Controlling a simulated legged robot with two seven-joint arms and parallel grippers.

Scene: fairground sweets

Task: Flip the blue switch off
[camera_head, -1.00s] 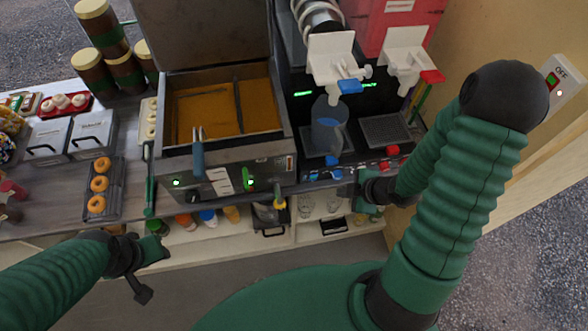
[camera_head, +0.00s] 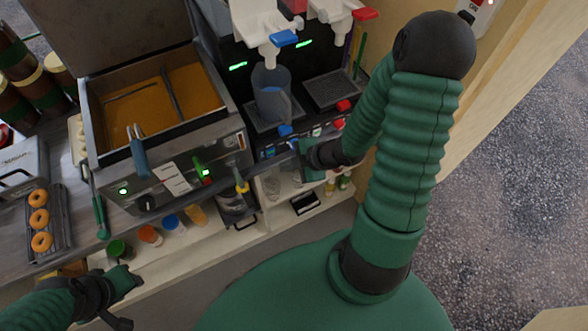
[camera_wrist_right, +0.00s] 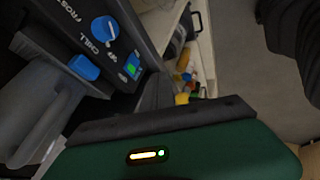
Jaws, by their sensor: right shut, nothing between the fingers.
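The drink machine's front panel carries a blue knob (camera_wrist_right: 105,28) beside the word CHILL. Below it is a small blue switch (camera_wrist_right: 131,67) with a green lit part, seen in the right wrist view. In the head view the panel (camera_head: 268,153) is small and partly hidden by my right gripper (camera_head: 303,148), so I cannot pick out the switch there. My right gripper is shut and empty, just in front of the panel; its dark and green body fills the bottom of the wrist view. I cannot tell whether it touches. My left gripper (camera_head: 128,298) is open and empty at lower left.
A fryer (camera_head: 165,105) with green lights stands left. A shelf (camera_head: 255,232) with bottles and jars runs below. A wooden wall rises right.

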